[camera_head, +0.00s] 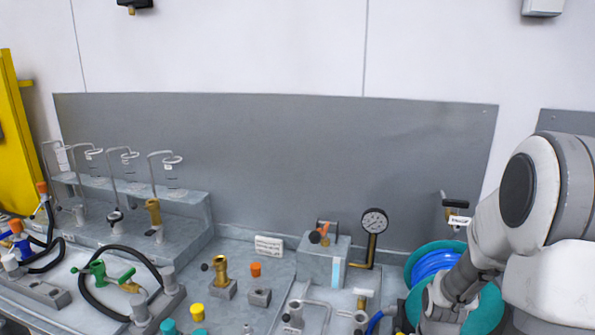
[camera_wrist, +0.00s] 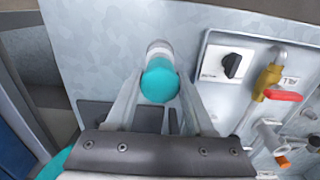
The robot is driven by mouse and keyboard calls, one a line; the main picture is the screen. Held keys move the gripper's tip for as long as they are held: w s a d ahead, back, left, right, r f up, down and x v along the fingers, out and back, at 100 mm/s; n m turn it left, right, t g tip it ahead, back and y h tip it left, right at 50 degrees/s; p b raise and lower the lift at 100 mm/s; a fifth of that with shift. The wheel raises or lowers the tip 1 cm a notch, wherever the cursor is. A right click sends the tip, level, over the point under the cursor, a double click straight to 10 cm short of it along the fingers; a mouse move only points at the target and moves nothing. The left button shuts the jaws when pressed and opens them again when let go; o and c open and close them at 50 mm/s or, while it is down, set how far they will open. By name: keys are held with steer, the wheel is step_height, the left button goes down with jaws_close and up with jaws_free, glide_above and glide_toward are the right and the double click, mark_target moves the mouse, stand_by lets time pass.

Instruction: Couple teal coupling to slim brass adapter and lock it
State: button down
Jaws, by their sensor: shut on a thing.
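My gripper (camera_wrist: 160,95) is shut on a teal coupling (camera_wrist: 160,82), which sits between its two fingers in the wrist view. The coupling has a pale grey end pointing away from me, over a grey metal surface. In the head view my arm reaches down at the far right, and the fingertips and coupling cannot be made out there. A brass fitting (camera_head: 220,272) stands upright on a small grey block on the bench. Another brass fitting (camera_head: 153,212) is on a stand further left. I cannot tell which is the slim brass adapter.
A teal reel with blue hose (camera_head: 432,262) is behind my arm. A gauge (camera_head: 375,222), an orange cap (camera_head: 256,269), a yellow cap (camera_head: 197,312) and black hoses crowd the bench. The wrist view shows a panel with a black knob (camera_wrist: 232,65) and a red-handled brass valve (camera_wrist: 268,82).

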steer(key=shift+r+p, duration=1.45)
steer(key=shift+r, duration=0.7)
